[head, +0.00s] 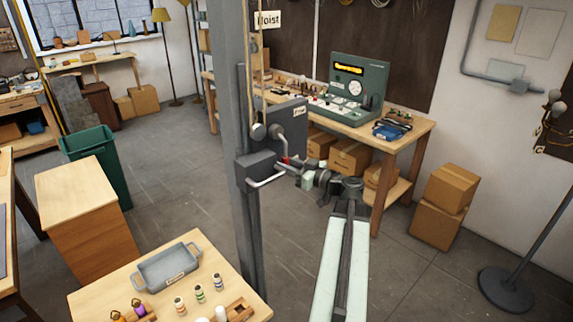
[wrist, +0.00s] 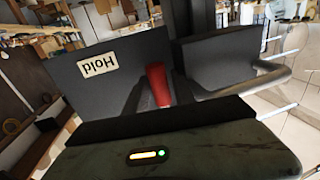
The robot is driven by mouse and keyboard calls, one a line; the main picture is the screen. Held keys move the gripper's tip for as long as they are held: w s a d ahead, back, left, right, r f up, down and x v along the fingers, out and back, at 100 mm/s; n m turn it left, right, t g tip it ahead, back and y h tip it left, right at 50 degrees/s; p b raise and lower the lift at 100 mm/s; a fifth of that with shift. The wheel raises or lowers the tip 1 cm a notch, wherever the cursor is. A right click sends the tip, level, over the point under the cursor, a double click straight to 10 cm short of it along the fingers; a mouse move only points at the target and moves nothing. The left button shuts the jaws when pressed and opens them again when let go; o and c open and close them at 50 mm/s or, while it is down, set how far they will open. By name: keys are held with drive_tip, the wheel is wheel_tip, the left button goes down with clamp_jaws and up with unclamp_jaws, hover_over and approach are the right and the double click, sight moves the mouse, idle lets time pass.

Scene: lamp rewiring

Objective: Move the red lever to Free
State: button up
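The red lever (head: 286,160) shows as a small red tip on the hoist post in the head view. In the wrist view the red lever (wrist: 157,85) stands upright in the middle, between dark surfaces. A dark plate (head: 290,118) behind it bears a label, apparently "Free" (head: 299,111). In the wrist view a "Hold" label (wrist: 98,64) shows upside down, left of the lever. My gripper (head: 292,171) is at the lever, close to its red end. Dark shapes flank the lever in the wrist view, and whether my fingers touch or grip it is unclear.
The post (head: 236,130) rises beside my arm, with a grey bent bar (head: 267,180) on its bracket. A table with a grey tray (head: 168,266) and small bottles stands in front. A workbench (head: 400,136) with a green device stands behind. Open floor lies left of the post.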

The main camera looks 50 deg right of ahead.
clamp_jaws()
idle(1.4)
